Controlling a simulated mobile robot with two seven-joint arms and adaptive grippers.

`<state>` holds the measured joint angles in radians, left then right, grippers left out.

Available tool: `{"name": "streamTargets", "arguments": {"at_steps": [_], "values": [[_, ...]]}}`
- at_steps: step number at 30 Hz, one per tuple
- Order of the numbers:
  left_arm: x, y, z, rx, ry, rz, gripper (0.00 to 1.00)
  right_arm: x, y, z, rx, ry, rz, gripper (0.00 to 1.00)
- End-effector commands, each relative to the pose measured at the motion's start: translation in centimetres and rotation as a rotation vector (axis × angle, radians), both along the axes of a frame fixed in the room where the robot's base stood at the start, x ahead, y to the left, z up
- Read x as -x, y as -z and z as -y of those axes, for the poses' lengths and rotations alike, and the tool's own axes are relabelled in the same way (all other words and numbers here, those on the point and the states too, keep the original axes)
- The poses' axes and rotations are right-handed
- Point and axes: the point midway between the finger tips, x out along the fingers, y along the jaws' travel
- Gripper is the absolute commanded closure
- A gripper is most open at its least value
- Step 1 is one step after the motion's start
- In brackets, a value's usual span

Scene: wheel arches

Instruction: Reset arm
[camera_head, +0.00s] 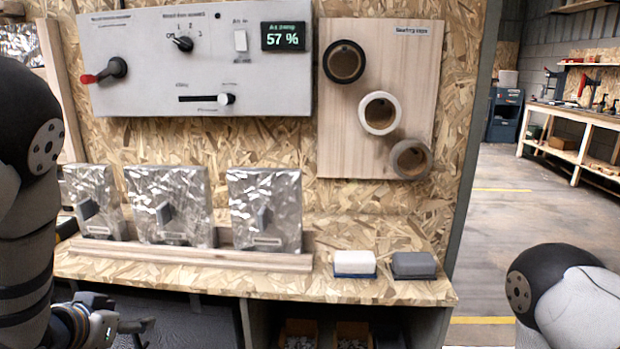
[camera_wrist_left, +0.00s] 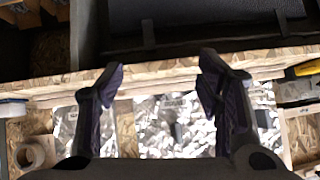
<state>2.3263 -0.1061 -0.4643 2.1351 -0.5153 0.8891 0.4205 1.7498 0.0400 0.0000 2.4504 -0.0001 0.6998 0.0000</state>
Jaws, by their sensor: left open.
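My left gripper (camera_head: 138,330) shows at the lower left of the head view, below the front edge of the bench and apart from everything. In the left wrist view the left gripper (camera_wrist_left: 163,90) has its two dark fingers spread wide with nothing between them. My left arm comes in at the left edge of the head view. My right arm shows only as a rounded link at the lower right; its gripper is out of view.
The OSB bench (camera_head: 330,287) holds several foil-covered panels (camera_head: 168,205), a white block (camera_head: 354,263) and a grey block (camera_head: 413,265). A control panel (camera_head: 200,60) and a board with three rings (camera_head: 380,150) hang behind. Open floor (camera_head: 540,220) lies right.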

Motion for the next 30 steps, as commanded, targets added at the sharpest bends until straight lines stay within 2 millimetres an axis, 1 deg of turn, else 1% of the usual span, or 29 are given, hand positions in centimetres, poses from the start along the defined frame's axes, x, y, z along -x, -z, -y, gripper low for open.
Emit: {"name": "streamTargets", "arguments": {"at_steps": [1,2,3,5,6,8,9,12,15,17,19,30], "values": [[3.0,4.3,0.9,0.020,-0.028,-0.100,0.40,0.0,0.0,0.0,0.000,0.000,0.001,1.00],[4.9,6.5,1.4,0.029,-0.042,-0.157,0.40,0.0,0.0,0.0,0.000,0.000,0.001,1.00],[7.7,9.3,2.2,0.040,-0.060,-0.237,0.40,0.0,0.0,0.0,0.000,0.000,0.001,1.00],[12.2,13.1,3.5,0.054,-0.086,-0.360,0.40,0.0,0.0,0.0,0.000,0.000,0.001,1.00],[15.5,15.1,4.4,0.062,-0.102,-0.444,0.40,0.0,0.0,0.0,0.000,0.000,0.001,1.00],[20.6,17.6,5.8,0.074,-0.123,-0.573,0.40,0.0,0.0,0.0,0.000,0.000,0.001,1.00],[23.8,18.8,6.8,0.081,-0.131,-0.653,0.40,0.0,0.0,0.0,0.000,0.000,0.001,1.00],[30.7,20.3,8.8,0.095,-0.149,-0.825,0.40,0.0,0.0,0.0,0.000,0.000,0.001,1.00],[35.2,20.6,10.1,0.104,-0.156,-0.939,0.40,-0.1,0.0,0.0,0.000,0.000,0.002,1.00],[36.6,20.6,10.5,0.107,-0.158,-0.976,0.40,-0.1,0.0,0.0,0.000,0.000,0.001,1.00],[37.4,20.6,10.8,0.108,-0.157,-0.995,0.40,0.0,0.0,0.0,0.000,0.000,0.001,1.00],[37.4,20.6,10.8,0.108,-0.157,-0.996,0.40,0.0,0.0,0.0,0.000,0.000,0.001,1.00]]}}
